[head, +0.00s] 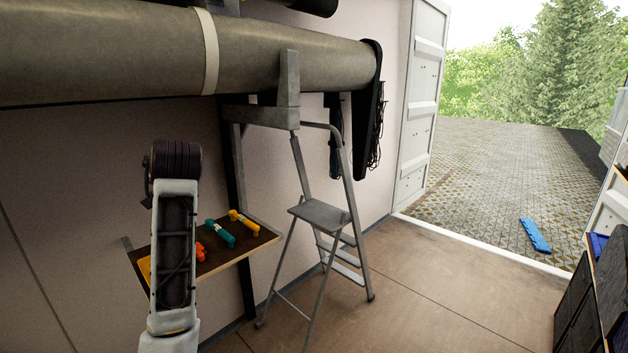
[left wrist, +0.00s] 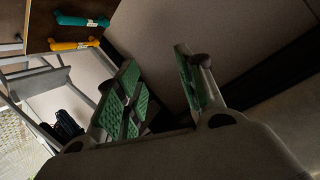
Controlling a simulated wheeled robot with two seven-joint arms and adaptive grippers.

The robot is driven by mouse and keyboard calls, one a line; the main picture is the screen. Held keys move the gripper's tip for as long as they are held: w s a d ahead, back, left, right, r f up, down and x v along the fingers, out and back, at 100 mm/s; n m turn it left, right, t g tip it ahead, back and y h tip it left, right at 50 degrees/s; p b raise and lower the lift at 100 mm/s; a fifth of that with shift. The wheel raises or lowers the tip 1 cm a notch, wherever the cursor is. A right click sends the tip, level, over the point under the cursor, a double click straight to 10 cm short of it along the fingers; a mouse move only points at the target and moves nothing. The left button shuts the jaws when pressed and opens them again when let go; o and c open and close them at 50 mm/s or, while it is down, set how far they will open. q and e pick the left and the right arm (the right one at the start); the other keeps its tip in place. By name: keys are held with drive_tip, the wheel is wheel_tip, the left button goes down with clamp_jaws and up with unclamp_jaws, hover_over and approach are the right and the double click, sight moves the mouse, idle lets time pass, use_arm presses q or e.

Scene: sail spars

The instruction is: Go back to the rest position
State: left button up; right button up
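My left arm rises from the lower left of the head view, in front of a small wall shelf (head: 250,251). In the left wrist view my left gripper (left wrist: 157,58) has its two green-padded fingers spread apart, with nothing between them. On the shelf lie a teal piece (head: 219,233), a yellow piece (head: 244,222) and a small orange piece (head: 200,252). The teal piece (left wrist: 82,20) and yellow piece (left wrist: 75,44) also show in the left wrist view, apart from the fingers. Part of the shelf is hidden behind my arm. My right gripper is in neither view.
A long thick grey tube (head: 110,50) runs along the wall above my arm, on a bracket (head: 289,85). A folding step ladder (head: 320,213) stands right of the shelf. Dark cabinets (head: 580,320) stand at lower right. The floor between is clear toward the open doorway.

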use_arm(q)
drive_tip(key=s+d+f+m+g+h, duration=0.1)
drive_tip(key=s+d+f, duration=0.15)
drive_tip(key=f, duration=0.75)
drive_tip(key=s+d+f+m+g+h, duration=0.15)
drive_tip(key=s+f, duration=0.25)
drive_tip(key=f, duration=0.7)
drive_tip(key=s+d+f+h, duration=0.2)
drive_tip(key=s+f, duration=0.2)
drive_tip(key=f, duration=0.6)
drive_tip(key=s+d+f+m+g+h, duration=0.15)
drive_tip(key=s+d+f, duration=0.25)
drive_tip(key=s+f, duration=0.6)
drive_tip(key=s+d+f+g+h, duration=0.25)
drive_tip(key=s+f, duration=0.45)
drive_tip(key=s, duration=0.6)
drive_tip(key=s+f+g, duration=0.2)
drive_tip(key=s+f, duration=0.1)
drive_tip(key=f, duration=3)
drive_tip(key=s+a+f+g, duration=0.1)
drive_tip(key=s+a+f, duration=0.2)
drive_tip(key=s+f, duration=1.6)
drive_tip(key=s, duration=0.3)
drive_tip(key=shift+s+a+f, duration=0.15)
drive_tip(key=shift+a+f, duration=0.05)
drive_tip(key=shift+f, duration=0.05)
